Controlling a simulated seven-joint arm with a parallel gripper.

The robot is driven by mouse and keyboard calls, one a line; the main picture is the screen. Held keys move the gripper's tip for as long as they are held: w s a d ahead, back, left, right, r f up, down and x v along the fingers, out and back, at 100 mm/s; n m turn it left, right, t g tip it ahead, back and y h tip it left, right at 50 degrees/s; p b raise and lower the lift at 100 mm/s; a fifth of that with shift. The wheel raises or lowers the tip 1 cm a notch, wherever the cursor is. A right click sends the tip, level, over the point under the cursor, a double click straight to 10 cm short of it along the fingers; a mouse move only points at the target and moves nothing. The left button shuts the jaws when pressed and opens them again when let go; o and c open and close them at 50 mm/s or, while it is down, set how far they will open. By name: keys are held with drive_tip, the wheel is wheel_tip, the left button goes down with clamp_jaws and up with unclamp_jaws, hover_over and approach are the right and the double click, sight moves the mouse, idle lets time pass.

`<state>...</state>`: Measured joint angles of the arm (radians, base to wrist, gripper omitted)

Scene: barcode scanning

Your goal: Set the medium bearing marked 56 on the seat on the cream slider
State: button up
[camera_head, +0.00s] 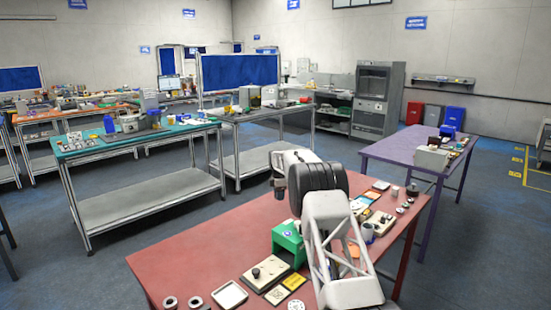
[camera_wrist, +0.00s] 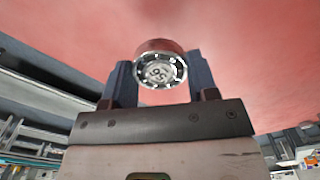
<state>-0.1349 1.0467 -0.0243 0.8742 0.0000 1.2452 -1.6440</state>
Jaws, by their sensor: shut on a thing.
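In the wrist view, my gripper (camera_wrist: 160,78) is shut on a round metal bearing (camera_wrist: 160,71) with a dark ring and a pale centre. Its marking is too blurred to read. The red tabletop (camera_wrist: 255,50) fills the background; I cannot tell the bearing's height above it. In the head view my arm stands over the red table and hides the gripper and held bearing. A cream block with a dark knob (camera_head: 265,273) lies at the front of the table, and another cream fixture (camera_head: 380,222) lies to the right of my arm. I cannot tell which is the slider; no seat is clear.
A green box (camera_head: 287,240) stands beside my arm. A white square tray (camera_head: 229,295) and two loose rings (camera_head: 182,302) lie at the front left. A cup (camera_head: 367,232) and several small parts crowd the right side. The table's left part (camera_head: 195,260) is clear.

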drive_tip(key=shift+w+a, duration=0.7)
drive_tip(key=shift+w, duration=0.05)
drive_tip(key=shift+s+d, duration=2.2)
drive_tip(key=s+d, duration=0.9)
drive_tip(key=shift+s+d, duration=0.1)
wheel_tip(320, 180, down, 6)
drive_tip(key=shift+s+d+f, duration=0.1)
drive_tip(key=shift+s, duration=0.05)
drive_tip(key=shift+d+f, duration=0.1)
drive_tip(key=shift+f, duration=0.15)
drive_tip(key=shift+s, duration=0.1)
drive_tip(key=shift+r, duration=0.1)
